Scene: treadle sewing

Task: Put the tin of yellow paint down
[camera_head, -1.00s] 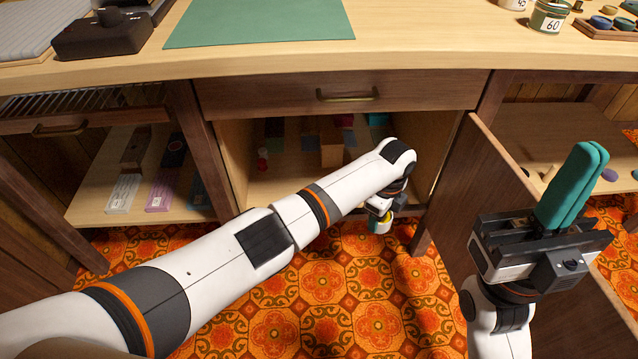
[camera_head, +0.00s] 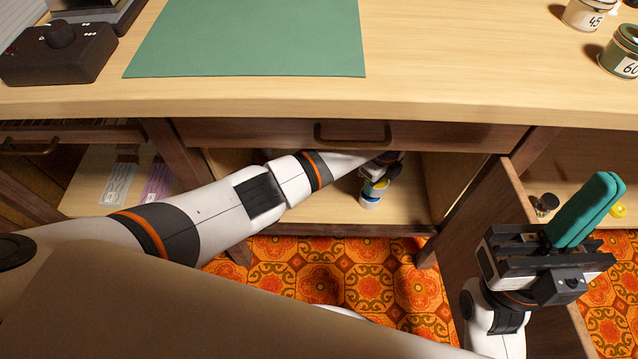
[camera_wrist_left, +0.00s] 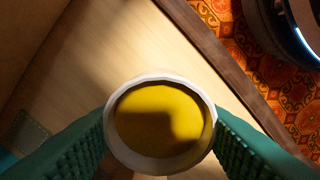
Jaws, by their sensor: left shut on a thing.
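The tin of yellow paint (camera_wrist_left: 160,125) is round with a pale rim, and its yellow inside faces my left wrist camera. My left gripper (camera_wrist_left: 160,145) is shut on it, one green ribbed finger on each side. In the head view the tin (camera_head: 371,199) is small and partly hidden by my left gripper (camera_head: 374,186), inside the open cupboard near the shelf's front. I cannot tell whether the tin touches the shelf. My right gripper (camera_head: 596,205) is shut and empty, its green fingers together, at the right.
The cupboard shelf (camera_head: 410,205) has bare wood around the tin. Its front edge and the orange patterned floor show in the wrist view. The drawer (camera_head: 450,136) is above my left arm. The open cupboard door (camera_head: 480,215) stands at the right.

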